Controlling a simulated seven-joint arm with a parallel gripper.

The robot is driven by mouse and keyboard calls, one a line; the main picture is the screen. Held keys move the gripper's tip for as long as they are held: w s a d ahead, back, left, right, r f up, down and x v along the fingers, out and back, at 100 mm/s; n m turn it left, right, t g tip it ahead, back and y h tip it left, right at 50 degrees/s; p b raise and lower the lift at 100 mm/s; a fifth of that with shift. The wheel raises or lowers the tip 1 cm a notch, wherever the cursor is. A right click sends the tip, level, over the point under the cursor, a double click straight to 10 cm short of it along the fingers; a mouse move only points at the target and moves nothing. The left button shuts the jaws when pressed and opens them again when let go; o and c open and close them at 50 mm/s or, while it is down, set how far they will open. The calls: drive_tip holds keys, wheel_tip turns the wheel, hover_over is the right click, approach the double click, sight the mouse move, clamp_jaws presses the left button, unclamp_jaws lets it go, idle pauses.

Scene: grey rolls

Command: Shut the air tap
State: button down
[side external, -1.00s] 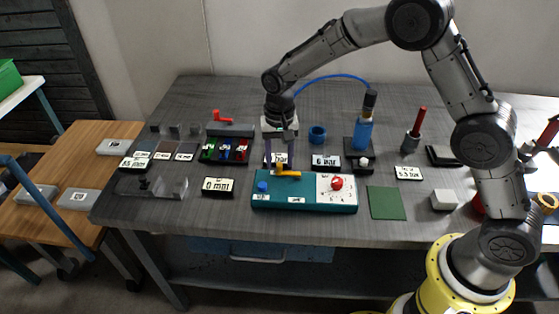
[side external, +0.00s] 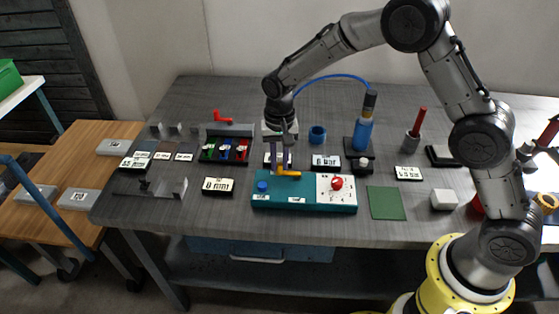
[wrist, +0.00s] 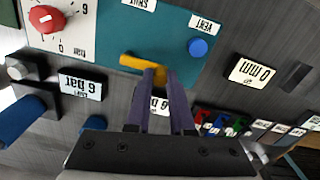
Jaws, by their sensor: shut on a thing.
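The air tap's yellow handle (side external: 291,173) is on the back edge of the teal panel (side external: 275,203). In the wrist view the handle (wrist: 131,62) points left from my fingertips, along the panel edge. My gripper (side external: 279,169) is over the panel's back edge with its purple fingers close together on the handle's end. In the wrist view the gripper (wrist: 160,76) covers part of the handle. Labels reading SHUT (wrist: 139,4) and VENT (wrist: 206,24) are on the panel.
The panel also carries a blue button (side external: 262,187) and a red knob (side external: 337,183) on a white scale. Behind stand a blue cylinder (side external: 362,133) with a hose and a rack of coloured pieces (side external: 226,150). A green mat (side external: 387,203) lies bare to the right.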

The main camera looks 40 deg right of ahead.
drive_tip(key=n, duration=0.1)
drive_tip(key=s+n, duration=0.1)
drive_tip(key=a+n, duration=0.1)
drive_tip(key=n, duration=0.1)
drive_tip(key=shift+s, duration=0.25)
drive_tip(key=n, duration=0.1)
drive_tip(key=s+n, duration=0.1)
drive_tip(key=n, duration=0.2)
drive_tip(key=shift+s+a+n, duration=0.2)
drive_tip(key=shift+s+n, duration=0.2)
drive_tip(key=s+n, duration=0.1)
drive_tip(key=n, duration=0.1)
drive_tip(key=s+n, duration=0.1)
drive_tip(key=n, duration=0.1)
drive_tip(key=shift+d+n, duration=0.15)
drive_tip(key=shift+n, duration=0.15)
drive_tip(key=shift+s+d+n, duration=0.25)
drive_tip(key=shift+s+n, duration=0.1)
drive_tip(key=shift+n, duration=0.8)
drive_tip(key=shift+s+d+n, duration=0.25)
drive_tip(key=shift+s+n, duration=0.1)
drive_tip(key=shift+n, duration=0.8)
drive_tip(key=c, duration=0.8)
unclamp_jaws()
drive_tip(key=shift+d, duration=0.1)
